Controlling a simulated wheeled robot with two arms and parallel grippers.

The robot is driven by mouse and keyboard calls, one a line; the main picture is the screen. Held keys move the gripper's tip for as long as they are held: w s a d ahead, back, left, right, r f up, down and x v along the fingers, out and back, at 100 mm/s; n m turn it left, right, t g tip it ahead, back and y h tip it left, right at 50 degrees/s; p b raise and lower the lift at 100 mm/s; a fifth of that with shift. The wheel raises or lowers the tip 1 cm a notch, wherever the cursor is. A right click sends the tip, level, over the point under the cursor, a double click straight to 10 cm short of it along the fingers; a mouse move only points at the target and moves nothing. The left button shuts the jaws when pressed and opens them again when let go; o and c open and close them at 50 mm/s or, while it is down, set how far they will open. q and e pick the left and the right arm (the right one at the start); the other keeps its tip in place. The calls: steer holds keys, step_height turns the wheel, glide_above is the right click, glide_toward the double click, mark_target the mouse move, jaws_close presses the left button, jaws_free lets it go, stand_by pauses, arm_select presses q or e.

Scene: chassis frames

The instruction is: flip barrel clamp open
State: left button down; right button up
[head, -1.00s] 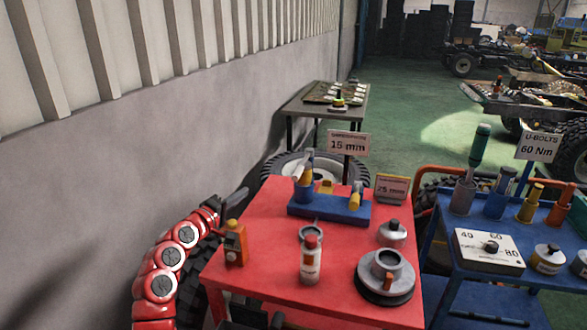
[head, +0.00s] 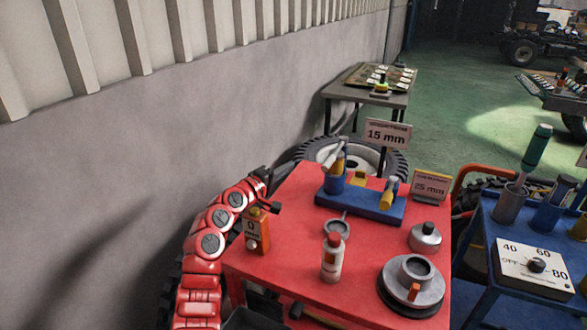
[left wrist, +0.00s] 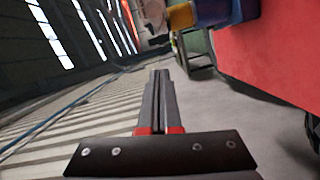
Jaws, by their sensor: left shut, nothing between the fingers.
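No part is labelled as the barrel clamp, and I cannot tell its state. A blue fixture (head: 352,204) at the back of the red table (head: 290,228) carries a blue cup and a tilted yellow barrel-shaped piece (head: 388,194). A grey round fixture (head: 428,291) with an orange lever (head: 414,291) sits at the front right of the table. My left gripper (head: 270,206) is at the table's left edge, by the orange bottle, apart from both fixtures. In the left wrist view its fingers (left wrist: 160,98) are together and empty. My right gripper does not show.
An orange bottle (head: 256,234), a white bottle with a red cap (head: 332,260), a grey ring (head: 336,229) and a grey lidded pot (head: 425,238) stand on the table. Signs (head: 388,134) stand behind. A wall is left; a blue cart (head: 480,235) is right.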

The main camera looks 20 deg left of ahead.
arm_select(q)
steer(key=w+d+f+p, duration=0.1)
steer(key=w+d, duration=0.5)
steer(key=w, duration=0.1)
steer(key=shift+w, duration=0.25)
steer(key=shift+d, duration=0.1)
